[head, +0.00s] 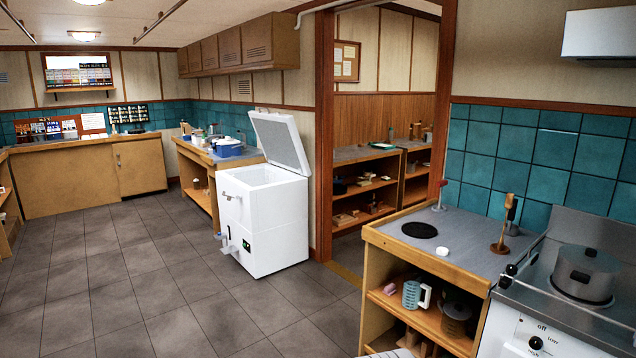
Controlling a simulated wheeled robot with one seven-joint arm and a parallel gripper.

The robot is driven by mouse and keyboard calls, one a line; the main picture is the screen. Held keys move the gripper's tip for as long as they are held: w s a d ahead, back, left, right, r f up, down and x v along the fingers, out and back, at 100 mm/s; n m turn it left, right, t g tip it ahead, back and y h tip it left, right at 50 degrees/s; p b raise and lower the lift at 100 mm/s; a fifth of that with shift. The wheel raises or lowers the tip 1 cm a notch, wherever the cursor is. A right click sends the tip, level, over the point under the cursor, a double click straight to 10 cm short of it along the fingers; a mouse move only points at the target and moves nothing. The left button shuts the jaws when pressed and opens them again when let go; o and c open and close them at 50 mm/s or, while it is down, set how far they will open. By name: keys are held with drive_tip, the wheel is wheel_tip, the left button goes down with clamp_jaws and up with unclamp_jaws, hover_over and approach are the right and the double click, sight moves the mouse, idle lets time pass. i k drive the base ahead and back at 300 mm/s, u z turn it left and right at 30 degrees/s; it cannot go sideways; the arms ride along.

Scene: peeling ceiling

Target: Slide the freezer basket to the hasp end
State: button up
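A white chest freezer (280,222) stands on the tiled floor near the middle of the view, against the wall left of the doorway. Its lid (280,140) is raised and leans back. The opening at the top shows only as a narrow pale strip, and I cannot make out a basket inside it. A small fitting (229,196) sits high on the freezer's left face; I cannot tell whether it is the hasp. Another fitting with a handle-like shape (224,240) sits lower on that face. My gripper is not in view.
The floor (150,265) left of and in front of the freezer is clear. A wooden counter (200,160) with a blue pot (229,148) stands behind it. At right are a grey-topped shelf unit (455,245) and a stove (560,300) with a pot. A doorway opens beside the freezer.

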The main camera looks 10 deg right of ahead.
sight(264, 181)
drive_tip(key=z, duration=0.1)
drive_tip(key=i, duration=5.45)
drive_tip(key=u, duration=1.05)
drive_tip(key=i, duration=0.8)
drive_tip(key=u, duration=0.9)
drive_tip(key=i, duration=2.45)
drive_tip(key=z, duration=0.65)
